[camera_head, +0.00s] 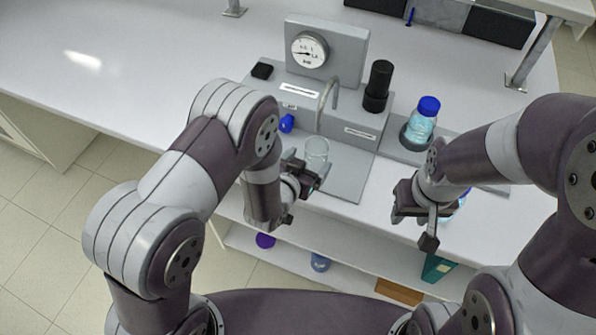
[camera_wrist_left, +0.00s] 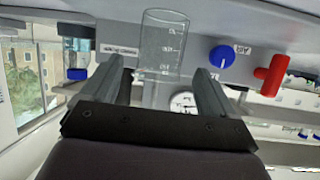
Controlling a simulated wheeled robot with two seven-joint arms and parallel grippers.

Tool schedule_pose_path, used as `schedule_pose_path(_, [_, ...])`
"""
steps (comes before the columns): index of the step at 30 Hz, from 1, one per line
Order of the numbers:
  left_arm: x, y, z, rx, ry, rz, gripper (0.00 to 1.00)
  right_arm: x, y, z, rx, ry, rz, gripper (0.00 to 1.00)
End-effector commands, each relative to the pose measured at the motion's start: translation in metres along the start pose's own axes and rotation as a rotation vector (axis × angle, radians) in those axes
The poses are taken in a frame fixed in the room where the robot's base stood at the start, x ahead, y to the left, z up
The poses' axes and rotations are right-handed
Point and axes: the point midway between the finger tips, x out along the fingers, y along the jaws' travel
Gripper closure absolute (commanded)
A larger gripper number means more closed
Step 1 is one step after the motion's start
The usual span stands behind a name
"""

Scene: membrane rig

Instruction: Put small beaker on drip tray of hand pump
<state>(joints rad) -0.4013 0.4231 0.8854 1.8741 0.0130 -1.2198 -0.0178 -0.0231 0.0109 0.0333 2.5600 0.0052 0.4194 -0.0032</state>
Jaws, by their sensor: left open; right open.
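The small beaker (camera_head: 316,150), clear glass, looks upright at the left back part of the grey drip tray (camera_head: 349,182), below the curved spout of the hand pump (camera_head: 345,122). The left gripper partly hides its base. My left gripper (camera_head: 314,172) is open just in front of the beaker. In the left wrist view the beaker (camera_wrist_left: 164,42) shows between and beyond the open fingers (camera_wrist_left: 166,80); I cannot tell whether they touch it. My right gripper (camera_head: 415,212) is open and empty at the bench's front edge, right of the tray.
A round gauge (camera_head: 309,50) stands on the pump's back panel. A black handle (camera_head: 378,84) and a blue-capped bottle (camera_head: 421,122) stand right of the spout. A blue knob (camera_head: 287,123) is left of the beaker. The bench is clear at left.

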Motion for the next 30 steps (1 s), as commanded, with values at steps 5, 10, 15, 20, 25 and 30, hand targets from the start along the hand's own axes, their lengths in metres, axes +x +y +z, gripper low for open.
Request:
schedule_pose_path(5, [-0.046, 0.000, 0.001, 0.000, 0.001, 0.000, 0.12, 0.006, 0.000, 0.001, 0.000, 0.000, 0.000, 0.57])
schedule_pose_path(10, [-0.076, 0.000, 0.000, 0.000, 0.001, 0.000, 0.12, 0.008, 0.000, 0.001, 0.000, 0.000, 0.000, 0.57])
schedule_pose_path(15, [-0.085, 0.000, 0.000, 0.000, 0.001, 0.000, 0.12, 0.008, 0.000, 0.001, 0.000, 0.000, 0.000, 0.57])
schedule_pose_path(20, [-0.081, -0.019, -0.002, -0.026, -0.125, -0.045, 0.12, 0.008, 0.000, 0.001, 0.000, 0.000, 0.000, 0.57])
schedule_pose_path(25, [-0.118, -0.069, 0.001, -0.138, -0.541, -0.153, 0.12, 0.008, 0.000, 0.001, 0.000, 0.000, 0.000, 0.57])
schedule_pose_path(30, [-0.197, -0.088, 0.005, -0.266, -0.898, -0.211, 0.12, 0.008, 0.000, 0.001, 0.000, 0.000, 0.000, 0.57])
